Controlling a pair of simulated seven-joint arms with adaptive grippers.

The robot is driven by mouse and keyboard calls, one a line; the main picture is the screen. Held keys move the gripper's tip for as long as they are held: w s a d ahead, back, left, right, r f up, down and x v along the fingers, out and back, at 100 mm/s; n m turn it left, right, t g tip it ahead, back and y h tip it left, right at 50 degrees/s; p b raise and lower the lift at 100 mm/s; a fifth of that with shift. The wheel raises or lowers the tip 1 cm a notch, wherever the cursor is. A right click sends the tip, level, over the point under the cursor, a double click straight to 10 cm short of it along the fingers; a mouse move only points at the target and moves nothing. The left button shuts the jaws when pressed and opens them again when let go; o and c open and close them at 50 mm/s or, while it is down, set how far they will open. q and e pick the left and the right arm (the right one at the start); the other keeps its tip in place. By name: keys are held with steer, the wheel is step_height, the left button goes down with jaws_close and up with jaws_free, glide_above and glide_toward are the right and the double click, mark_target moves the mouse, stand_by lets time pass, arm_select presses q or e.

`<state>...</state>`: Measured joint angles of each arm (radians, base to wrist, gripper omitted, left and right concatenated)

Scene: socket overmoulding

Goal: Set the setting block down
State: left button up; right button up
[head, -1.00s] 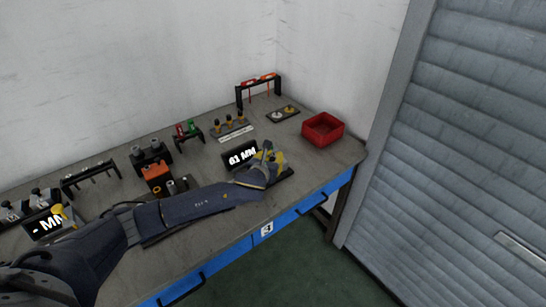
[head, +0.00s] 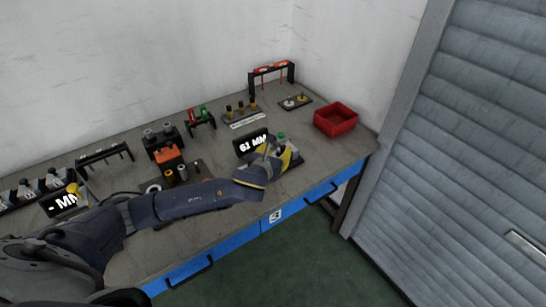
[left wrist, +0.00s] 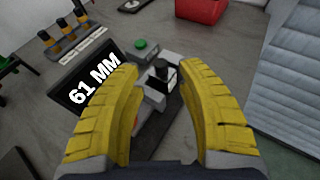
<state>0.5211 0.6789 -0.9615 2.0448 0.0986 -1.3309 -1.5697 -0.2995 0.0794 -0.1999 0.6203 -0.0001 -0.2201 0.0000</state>
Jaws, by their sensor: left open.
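My left gripper (head: 284,152) is at the gauge stand beside the 61 MM display (head: 253,141). In the left wrist view its two yellow fingers (left wrist: 160,78) are spread apart. A grey block with a black top (left wrist: 158,82), which may be the setting block, shows between the fingers, with gaps on both sides. It seems to rest on the stand; its underside is hidden. A green button (left wrist: 143,45) is just beyond it, and the display also shows in the left wrist view (left wrist: 93,80). In the head view the gripper hides most of the stand. My right gripper is not in view.
A red bin (head: 335,119) stands at the bench's right end. Behind the stand are a rack of several dark and yellow pins (head: 240,112) and a black frame with red-topped tools (head: 272,76). An orange block (head: 169,158) stands left.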

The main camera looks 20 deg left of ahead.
arm_select(q)
steer(key=shift+v, duration=2.6)
